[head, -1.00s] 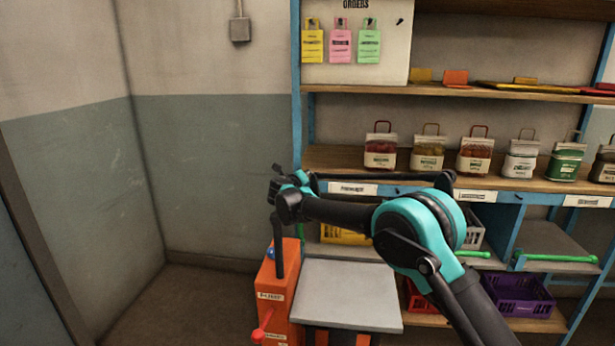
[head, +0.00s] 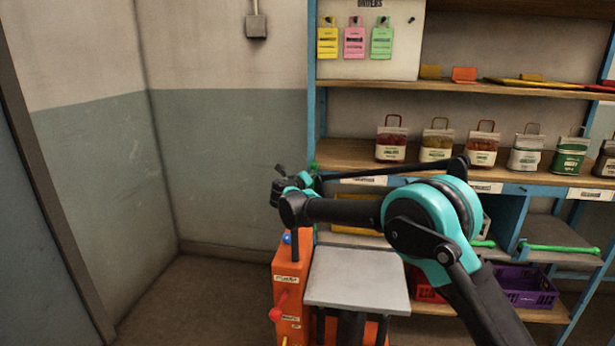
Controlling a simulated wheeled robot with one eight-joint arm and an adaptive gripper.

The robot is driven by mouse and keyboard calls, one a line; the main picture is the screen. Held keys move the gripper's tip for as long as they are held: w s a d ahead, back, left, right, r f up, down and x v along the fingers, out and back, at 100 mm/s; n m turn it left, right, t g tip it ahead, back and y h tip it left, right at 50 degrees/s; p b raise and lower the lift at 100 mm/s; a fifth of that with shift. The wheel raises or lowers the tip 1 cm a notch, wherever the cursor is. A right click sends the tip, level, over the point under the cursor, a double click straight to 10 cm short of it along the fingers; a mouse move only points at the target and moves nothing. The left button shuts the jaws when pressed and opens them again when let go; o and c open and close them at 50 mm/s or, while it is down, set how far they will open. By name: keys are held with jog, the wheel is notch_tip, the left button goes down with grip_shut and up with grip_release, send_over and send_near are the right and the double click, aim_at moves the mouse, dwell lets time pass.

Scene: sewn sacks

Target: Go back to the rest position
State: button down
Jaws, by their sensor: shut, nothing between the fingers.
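My arm, teal and black, reaches from the lower right to the middle of the head view. My gripper (head: 281,184) is at its far left end, small and dark, shut and empty. It appears above the orange machine (head: 291,290), which has a blue knob and a red handle. A grey flat plate (head: 357,278) is beside the machine, below my forearm in the picture. The gripper touches nothing that I can make out.
A blue-framed shelf rack (head: 312,120) stands behind my arm. Several labelled sacks (head: 436,140) line its middle shelf, and coloured order tags (head: 354,38) hang above. A purple crate (head: 524,286) sits low on the right. The floor (head: 190,300) at the left is clear.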

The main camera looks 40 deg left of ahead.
dwell(0.4)
